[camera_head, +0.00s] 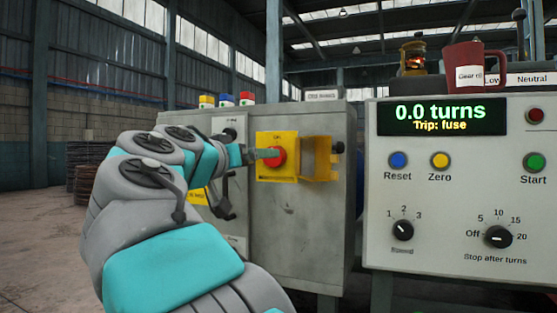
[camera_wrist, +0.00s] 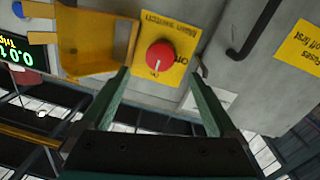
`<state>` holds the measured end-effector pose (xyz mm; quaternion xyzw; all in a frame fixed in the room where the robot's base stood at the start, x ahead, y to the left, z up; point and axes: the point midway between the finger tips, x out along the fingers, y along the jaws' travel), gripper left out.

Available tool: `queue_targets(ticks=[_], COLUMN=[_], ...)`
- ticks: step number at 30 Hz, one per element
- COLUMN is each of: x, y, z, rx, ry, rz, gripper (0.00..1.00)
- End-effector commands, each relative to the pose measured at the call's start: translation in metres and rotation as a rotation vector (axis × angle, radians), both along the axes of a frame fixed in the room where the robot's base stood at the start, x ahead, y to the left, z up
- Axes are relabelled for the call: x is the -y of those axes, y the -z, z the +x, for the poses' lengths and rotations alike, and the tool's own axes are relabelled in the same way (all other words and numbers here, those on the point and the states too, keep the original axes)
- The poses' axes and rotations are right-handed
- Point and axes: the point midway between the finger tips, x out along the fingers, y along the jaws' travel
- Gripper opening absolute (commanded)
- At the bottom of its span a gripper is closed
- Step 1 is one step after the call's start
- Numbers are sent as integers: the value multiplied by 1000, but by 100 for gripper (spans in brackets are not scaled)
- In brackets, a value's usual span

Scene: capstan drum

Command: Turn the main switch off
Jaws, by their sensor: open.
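The main switch is a red round knob (camera_head: 279,158) on a yellow plate (camera_head: 289,137), on the grey cabinet's front. The wrist view shows the same knob (camera_wrist: 160,55) upside down, with a pale mark at its lower edge. The plate (camera_wrist: 180,36) carries lettering, partly readable as "Main switch". My gripper (camera_head: 262,154) is open and empty, close in front of the knob. In the wrist view my gripper (camera_wrist: 162,74) has one fingertip on each side of the knob. I cannot tell whether either touches it.
A yellow hasp-like bracket (camera_head: 322,158) stands out right of the plate. A black lever handle (camera_head: 222,205) is on the cabinet left of it. The control panel (camera_head: 460,255) at right reads "0.0 turns, Trip: fuse". A mug (camera_head: 472,68) and lantern (camera_head: 413,55) stand above it.

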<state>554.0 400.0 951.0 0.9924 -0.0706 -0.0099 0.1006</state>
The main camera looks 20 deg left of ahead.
Motion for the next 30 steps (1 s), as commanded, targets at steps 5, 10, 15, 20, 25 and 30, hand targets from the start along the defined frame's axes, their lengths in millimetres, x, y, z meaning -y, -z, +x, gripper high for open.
queue_targets(ticks=[5, 10, 15, 20, 25, 30], x=[-2, 1, 5, 7, 9, 9], y=[-2, -1, 0, -3, -2, -2], z=[4, 26, 53, 69, 76, 76], rx=[6, 4, 3, 6, 6, 6], ry=[-4, -3, -2, -5, -3, -3], rz=[7, 8, 5, 8, 5, 5], gripper=[95, 95, 95, 95, 95, 95])
